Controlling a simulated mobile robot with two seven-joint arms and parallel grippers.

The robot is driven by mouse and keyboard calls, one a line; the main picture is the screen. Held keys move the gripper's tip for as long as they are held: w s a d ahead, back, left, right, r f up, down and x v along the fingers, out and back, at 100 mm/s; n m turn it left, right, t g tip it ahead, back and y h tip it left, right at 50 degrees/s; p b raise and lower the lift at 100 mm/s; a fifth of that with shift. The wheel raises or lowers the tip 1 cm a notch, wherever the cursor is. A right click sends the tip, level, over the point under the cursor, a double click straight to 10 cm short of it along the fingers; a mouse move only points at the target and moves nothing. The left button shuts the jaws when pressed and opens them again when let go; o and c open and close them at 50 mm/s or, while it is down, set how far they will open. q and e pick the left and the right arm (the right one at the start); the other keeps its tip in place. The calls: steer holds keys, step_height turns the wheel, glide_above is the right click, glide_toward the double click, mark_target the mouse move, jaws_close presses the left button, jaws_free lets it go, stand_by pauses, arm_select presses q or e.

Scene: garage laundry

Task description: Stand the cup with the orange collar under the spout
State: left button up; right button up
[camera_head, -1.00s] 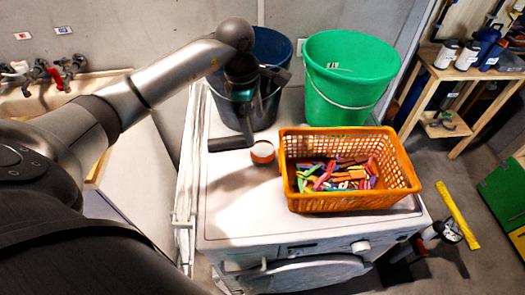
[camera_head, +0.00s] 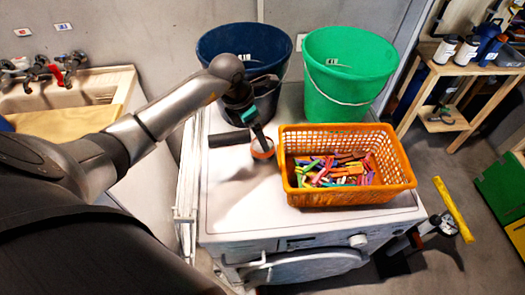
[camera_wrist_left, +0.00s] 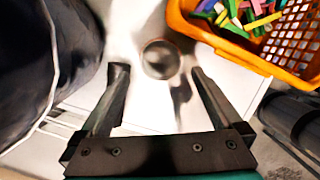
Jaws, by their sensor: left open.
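The cup with the orange collar (camera_head: 262,149) stands upright on the white washing machine, just left of the orange basket. In the left wrist view the cup (camera_wrist_left: 161,59) shows from above as a round rim, just beyond and between the fingertips. My left gripper (camera_head: 240,138) is open at the cup; it also shows in the wrist view (camera_wrist_left: 160,82), with nothing between its fingers. Contact with the cup cannot be told. Several taps (camera_head: 40,72) are on the wall above the sink at left; which one is the spout is unclear. My right gripper is not in view.
The orange basket (camera_head: 300,197) of colored pieces sits close right of the cup. A dark blue bucket (camera_head: 225,50) and a green bucket (camera_head: 350,75) stand behind. A wooden board (camera_head: 65,122) lies by the sink (camera_head: 105,82). The machine's front left top is clear.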

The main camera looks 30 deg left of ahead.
arm_select(q)
steer(key=shift+x, duration=3.6)
steer(key=shift+c, duration=0.2)
steer(key=c, duration=1.2)
steer(key=shift+c, duration=0.2)
steer(key=shift+r, duration=0.15)
step_height(320, 180, up, 20)
steer(key=shift+p, duration=0.4)
